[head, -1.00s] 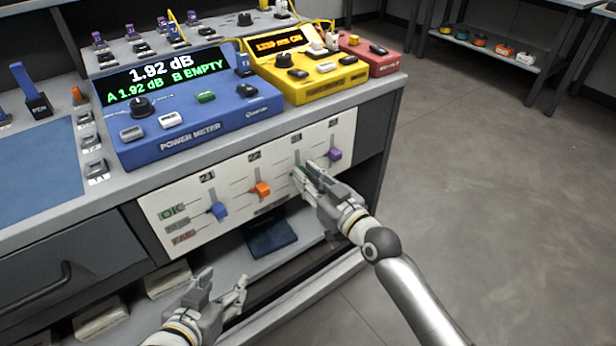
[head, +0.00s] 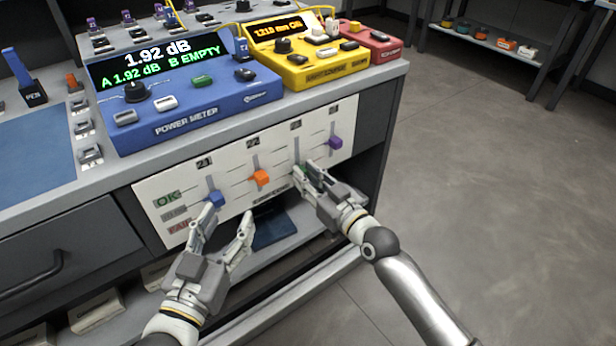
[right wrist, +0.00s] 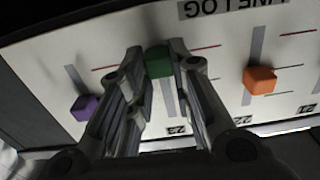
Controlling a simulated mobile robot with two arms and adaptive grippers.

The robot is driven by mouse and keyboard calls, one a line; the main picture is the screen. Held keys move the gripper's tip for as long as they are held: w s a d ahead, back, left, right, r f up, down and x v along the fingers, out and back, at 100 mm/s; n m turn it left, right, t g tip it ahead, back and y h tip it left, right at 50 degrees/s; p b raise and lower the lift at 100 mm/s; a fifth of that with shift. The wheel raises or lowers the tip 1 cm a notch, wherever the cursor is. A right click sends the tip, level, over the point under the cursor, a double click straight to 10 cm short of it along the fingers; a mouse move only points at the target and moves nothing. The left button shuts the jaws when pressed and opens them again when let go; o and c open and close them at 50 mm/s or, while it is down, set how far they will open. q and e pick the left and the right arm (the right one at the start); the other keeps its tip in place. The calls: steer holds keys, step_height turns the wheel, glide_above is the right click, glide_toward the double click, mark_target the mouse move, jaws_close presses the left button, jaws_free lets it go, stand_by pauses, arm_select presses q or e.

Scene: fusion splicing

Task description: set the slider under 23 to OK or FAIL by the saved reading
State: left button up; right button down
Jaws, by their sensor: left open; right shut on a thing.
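The line log panel (head: 235,205) on the cabinet front has slots labelled 21, 22, 23 and one more, with OK at top and FAIL at bottom. My right gripper (head: 308,172) is shut on the green slider knob (right wrist: 158,60) under 23. In the right wrist view, upside down, this knob sits about level with the red FAIL line. The gripper largely hides it in the head view. My left gripper (head: 226,222) is open and empty before the panel's lower left. The power meter (head: 185,95) reads 1.92 dB, with "A 1.92 dB B EMPTY".
Blue (head: 215,199), orange (head: 260,177) and purple (head: 335,142) knobs sit in the neighbouring slots. My left fingers are close to the blue one. A yellow device (head: 305,65) and a red device (head: 372,45) stand on the bench. An open shelf lies below the panel.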

steer(key=c, duration=1.3)
jaws_free()
steer(key=shift+f, duration=0.25)
steer(key=shift+c, duration=0.2)
steer(key=shift+o, duration=0.3)
steer(key=shift+r, duration=0.1)
steer(key=v, duration=1.2)
